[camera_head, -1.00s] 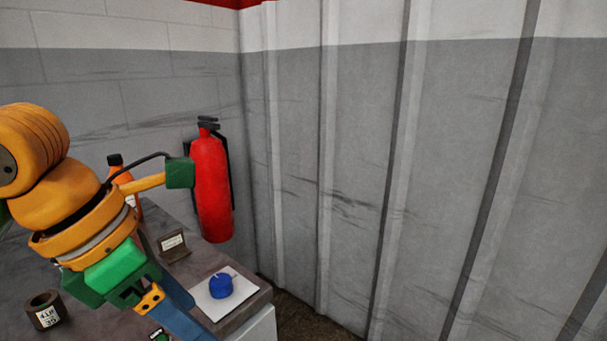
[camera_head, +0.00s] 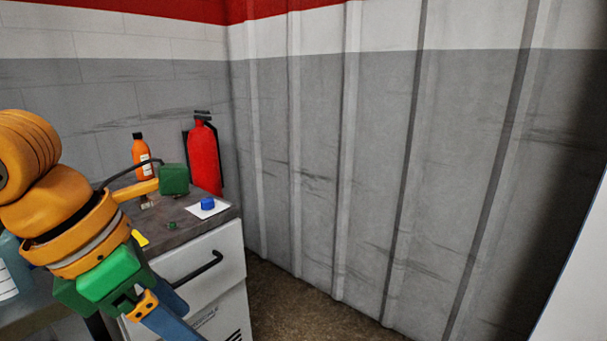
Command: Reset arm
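My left arm comes in from the left, and its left gripper (camera_head: 168,316) points down at the bottom edge of the view. Its blue fingers run out of the frame, so the tips are hidden. I cannot tell whether they are open or shut. The gripper shows in front of the drawer cabinet (camera_head: 228,262), apart from the items on the worktop.
A worktop (camera_head: 185,228) at left holds an orange bottle (camera_head: 139,150) and a blue object (camera_head: 208,203) on a white sheet (camera_head: 220,208). A red fire extinguisher (camera_head: 205,158) is behind. Brown floor (camera_head: 290,305) lies clear beside the ribbed wall (camera_head: 380,150).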

